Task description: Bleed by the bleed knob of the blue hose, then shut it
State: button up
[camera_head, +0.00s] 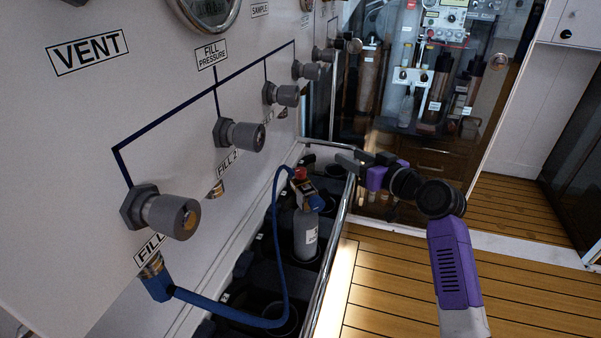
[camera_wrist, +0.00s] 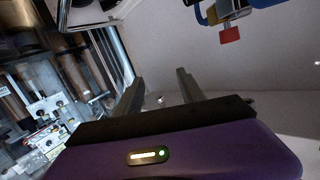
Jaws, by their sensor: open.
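The blue hose (camera_head: 283,250) runs from the panel's lower left fill outlet, loops down, and rises to a fitting on top of a grey cylinder (camera_head: 306,235). A small red knob (camera_head: 300,174) sits on this fitting; it looks like the bleed knob. A blue part (camera_head: 316,202) sits just below it to the right. In the wrist view the red knob (camera_wrist: 231,34) shows at the top right, beside brass and blue parts. My gripper (camera_head: 348,160) is open and empty, up and to the right of the red knob in the head view. The fingers (camera_wrist: 158,88) touch nothing.
The fill panel (camera_head: 90,115) stands at the left with several grey valve knobs (camera_head: 165,212) jutting out. A metal rail (camera_head: 328,265) edges the dark cylinder rack. Wooden floor (camera_head: 400,290) lies at the right, and a glass-fronted cabinet (camera_head: 425,90) stands behind.

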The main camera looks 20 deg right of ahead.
jog(key=s+a+f+m+h, duration=0.1)
jog(key=s+a+f+h, duration=0.1)
jog(key=s+a+f, duration=0.3)
jog(key=s+a+f+m+t+h, duration=0.1)
jog(key=s+f+m, duration=0.15)
jog(key=s, duration=0.45)
jog(key=s+a+f+h, duration=0.2)
jog(key=s+a+f, duration=0.1)
jog(key=s+f, duration=0.25)
jog(key=m+g+h+p, duration=0.2)
jog(key=m+h+p, duration=0.3)
jog(key=h, duration=0.5)
send_near(299, 176)
jog(key=x, duration=0.4)
jog(key=shift+x, duration=3.7)
grip_shut()
